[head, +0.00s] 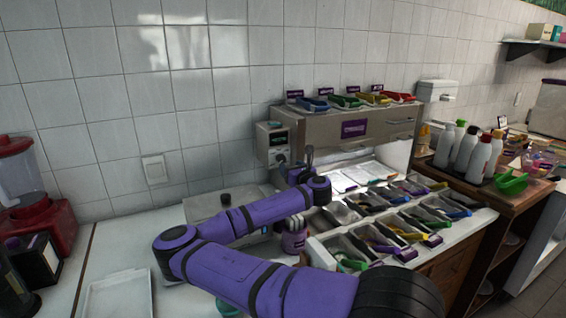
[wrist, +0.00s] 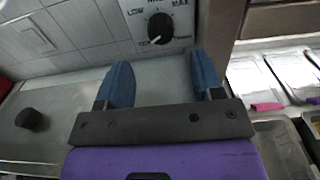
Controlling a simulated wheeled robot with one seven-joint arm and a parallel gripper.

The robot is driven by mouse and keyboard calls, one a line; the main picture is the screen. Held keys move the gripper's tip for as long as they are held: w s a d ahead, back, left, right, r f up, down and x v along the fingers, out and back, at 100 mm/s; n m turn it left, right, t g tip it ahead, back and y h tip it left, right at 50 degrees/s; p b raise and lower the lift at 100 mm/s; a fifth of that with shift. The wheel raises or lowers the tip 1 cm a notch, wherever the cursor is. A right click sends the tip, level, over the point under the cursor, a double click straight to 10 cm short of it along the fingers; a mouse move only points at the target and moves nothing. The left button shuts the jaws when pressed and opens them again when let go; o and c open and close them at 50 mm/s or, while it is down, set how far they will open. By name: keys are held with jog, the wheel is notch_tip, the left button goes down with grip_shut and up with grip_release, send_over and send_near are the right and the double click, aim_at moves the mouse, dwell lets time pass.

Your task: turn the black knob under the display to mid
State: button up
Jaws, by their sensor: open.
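The black knob (wrist: 160,27) sits on a pale control panel at the top of the wrist view. Its white pointer is turned to the lower left, near the lowest label. LOW is at its upper left and MAX at its upper right; the top label is cut off. My gripper (wrist: 163,70) is open and empty, with two blue fingers apart below the knob in the picture, not touching it.
A steel topping unit (head: 345,130) with several coloured scoops on top stands right of the box. Several topping trays (head: 385,215) fill the counter below. A black lid knob (wrist: 31,118) stands on a steel surface at left.

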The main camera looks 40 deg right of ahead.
aim_at(283, 160)
jog(key=x, duration=0.7)
jog(key=shift+s, duration=0.1)
jog(key=shift+c, duration=0.2)
jog(key=c, duration=0.9)
